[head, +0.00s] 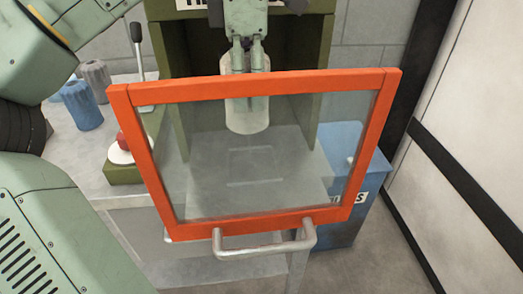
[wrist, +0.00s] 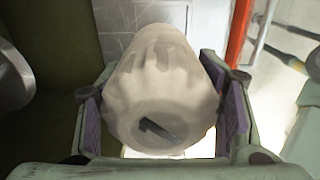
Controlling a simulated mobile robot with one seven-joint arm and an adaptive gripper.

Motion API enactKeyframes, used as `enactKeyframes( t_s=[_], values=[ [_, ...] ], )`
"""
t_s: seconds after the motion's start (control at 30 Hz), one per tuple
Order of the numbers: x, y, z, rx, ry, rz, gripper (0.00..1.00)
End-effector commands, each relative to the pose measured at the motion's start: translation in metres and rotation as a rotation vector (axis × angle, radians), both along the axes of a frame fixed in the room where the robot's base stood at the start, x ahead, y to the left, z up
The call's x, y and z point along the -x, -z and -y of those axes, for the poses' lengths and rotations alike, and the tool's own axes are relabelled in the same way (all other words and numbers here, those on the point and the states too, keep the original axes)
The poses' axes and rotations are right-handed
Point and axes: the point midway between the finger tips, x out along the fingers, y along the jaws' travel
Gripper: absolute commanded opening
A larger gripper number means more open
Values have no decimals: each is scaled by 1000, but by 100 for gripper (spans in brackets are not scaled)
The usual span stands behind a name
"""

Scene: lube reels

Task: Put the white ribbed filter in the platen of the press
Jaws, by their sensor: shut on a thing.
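The white ribbed filter (head: 246,117) hangs upright in my gripper (head: 250,65), inside the green press and behind its orange-framed glass door. In the wrist view the filter (wrist: 158,85) sits between the two purple-padded fingers of my gripper (wrist: 162,115), and they are shut on it. The platen (head: 255,165) is the pale flat surface with a rectangular outline, seen through the glass below the filter. The filter appears to be above it, with a gap between. The press (head: 172,50) stands open at the top front, above the door.
The orange door frame (head: 265,228) with its metal handle (head: 265,247) stands in front of the lower arm end. Blue and grey ribbed filters (head: 82,105) stand on the bench at left, near a lever and a red button (head: 121,141). A blue bin (head: 343,200) is at right.

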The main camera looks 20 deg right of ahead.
Motion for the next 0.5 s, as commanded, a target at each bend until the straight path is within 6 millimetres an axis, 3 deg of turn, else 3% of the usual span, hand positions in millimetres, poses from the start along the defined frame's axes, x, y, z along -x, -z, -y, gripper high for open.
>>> enactKeyframes(
  t_s=[0.5],
  values=[
    [6, 63, 1, 0, -25, -2, 24]
  ],
)
